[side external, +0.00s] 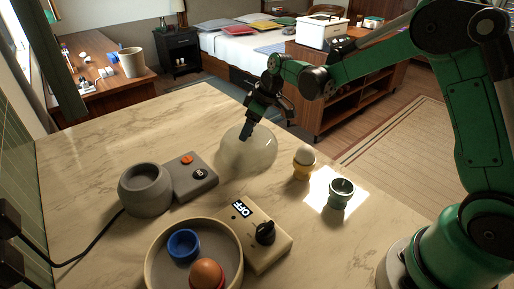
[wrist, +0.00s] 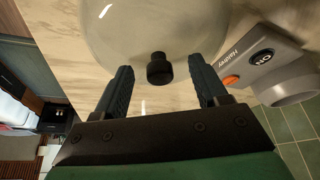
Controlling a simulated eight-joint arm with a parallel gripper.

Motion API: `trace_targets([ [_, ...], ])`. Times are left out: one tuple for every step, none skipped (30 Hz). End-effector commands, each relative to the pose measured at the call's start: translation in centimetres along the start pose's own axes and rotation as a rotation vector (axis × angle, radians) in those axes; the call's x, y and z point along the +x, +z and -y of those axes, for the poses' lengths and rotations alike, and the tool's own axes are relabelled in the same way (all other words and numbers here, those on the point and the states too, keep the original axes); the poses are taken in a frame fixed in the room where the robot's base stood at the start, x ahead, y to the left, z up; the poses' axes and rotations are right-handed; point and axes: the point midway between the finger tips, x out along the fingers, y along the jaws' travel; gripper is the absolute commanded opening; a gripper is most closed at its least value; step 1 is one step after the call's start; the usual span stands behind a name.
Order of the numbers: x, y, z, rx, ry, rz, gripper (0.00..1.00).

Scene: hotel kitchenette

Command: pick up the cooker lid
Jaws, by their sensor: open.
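The cooker lid (side external: 240,160) is a clear dome lying on the marble counter. In the wrist view the lid (wrist: 125,30) fills the upper middle, and its black knob (wrist: 159,70) points towards me. My gripper (side external: 248,131) is at the lid in the side view, its fingers overlapping the dome's upper part. In the wrist view my gripper (wrist: 160,84) is open, with one finger on each side of the knob and a gap on both sides. The knob is hidden in the side view.
A cream cooker base (side external: 272,249) with an OFF label and dial joins a round pan (side external: 152,262) holding a blue cup and brown egg. A grey device (side external: 195,183) stands left of the lid.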

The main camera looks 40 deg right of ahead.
Motion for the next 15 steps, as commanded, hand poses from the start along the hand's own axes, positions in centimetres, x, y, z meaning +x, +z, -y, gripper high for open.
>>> trace_targets([
  [0.16,0.00,0.00,0.000,0.000,0.000,0.66],
  [0.20,0.00,0.01,0.000,0.000,0.000,0.66],
  [0.22,0.00,0.01,0.000,0.000,0.000,0.66],
  [0.22,0.01,0.01,0.000,0.000,0.000,0.66],
  [0.21,0.01,0.01,0.000,0.000,0.000,0.66],
  [0.21,0.01,0.01,0.000,0.000,0.000,0.66],
  [0.20,0.01,0.01,0.000,0.000,0.000,0.66],
  [0.20,0.01,0.01,0.000,0.000,0.000,0.66],
  [0.19,0.01,0.01,0.000,0.000,0.000,0.55],
  [0.19,0.01,0.00,0.000,0.001,0.000,0.46],
  [0.19,0.01,0.00,0.000,0.001,0.000,0.38],
  [0.19,0.01,0.00,0.000,0.001,0.000,0.26],
  [0.18,0.01,0.00,0.001,0.000,0.000,0.18],
  [0.18,0.01,0.00,0.001,0.000,0.000,0.09],
  [0.18,0.01,0.00,0.001,0.000,0.000,0.00],
])
